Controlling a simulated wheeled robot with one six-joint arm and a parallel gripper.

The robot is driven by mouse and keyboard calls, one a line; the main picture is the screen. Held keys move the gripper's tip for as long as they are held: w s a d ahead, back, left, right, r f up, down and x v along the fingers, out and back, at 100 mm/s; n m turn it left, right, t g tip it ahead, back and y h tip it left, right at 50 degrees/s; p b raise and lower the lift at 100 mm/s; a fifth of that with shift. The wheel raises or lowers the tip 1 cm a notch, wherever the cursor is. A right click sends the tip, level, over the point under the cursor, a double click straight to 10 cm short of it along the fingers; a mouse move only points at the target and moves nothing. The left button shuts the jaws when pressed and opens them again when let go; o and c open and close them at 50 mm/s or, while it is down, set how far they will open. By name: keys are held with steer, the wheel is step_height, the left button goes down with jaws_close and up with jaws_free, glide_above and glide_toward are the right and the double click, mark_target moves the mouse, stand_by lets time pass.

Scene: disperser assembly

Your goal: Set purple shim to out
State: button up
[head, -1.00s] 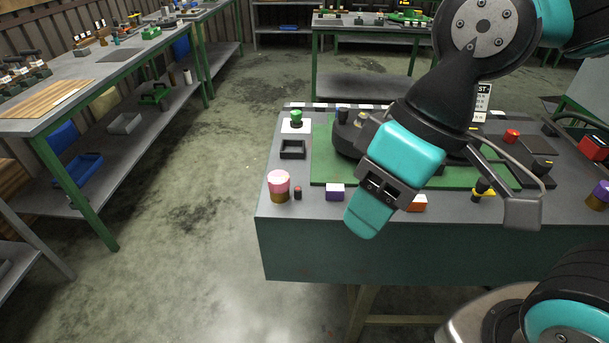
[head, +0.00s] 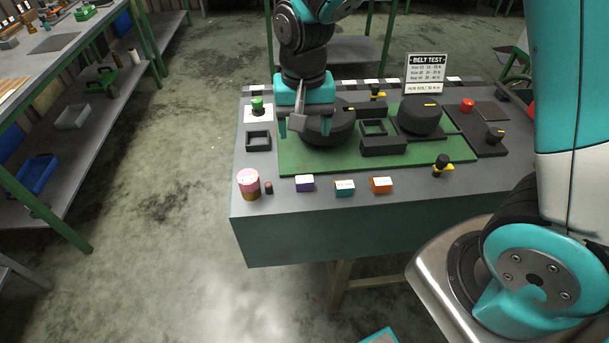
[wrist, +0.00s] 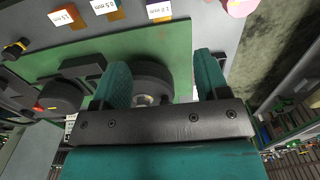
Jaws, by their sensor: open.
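The purple shim (head: 304,183) is a small block with a white top, lying on the grey bench in front of the green mat, at the left end of a row of three blocks. In the wrist view the purple shim (wrist: 158,10) is at the top, beyond the fingertips, its white label facing up. My gripper (head: 303,127) is open and empty over the left part of the green mat, behind the purple shim and apart from it. The gripper (wrist: 163,68) also shows in the wrist view, with a black round part (wrist: 153,80) below and between its fingers.
A teal-sided block (head: 345,188) and an orange block (head: 381,185) lie right of the purple shim. A pink-topped cylinder (head: 248,184) stands to its left. A black square tray (head: 258,141) and a green knob (head: 257,103) are at the left. Black wheel housings crowd the green mat (head: 300,163).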

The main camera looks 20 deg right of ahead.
mark_target(304, 179)
step_height(304, 179, down, 15)
steer(key=shift+f+p, duration=0.15)
steer(key=shift+p, duration=0.85)
steer(key=shift+c, duration=0.5)
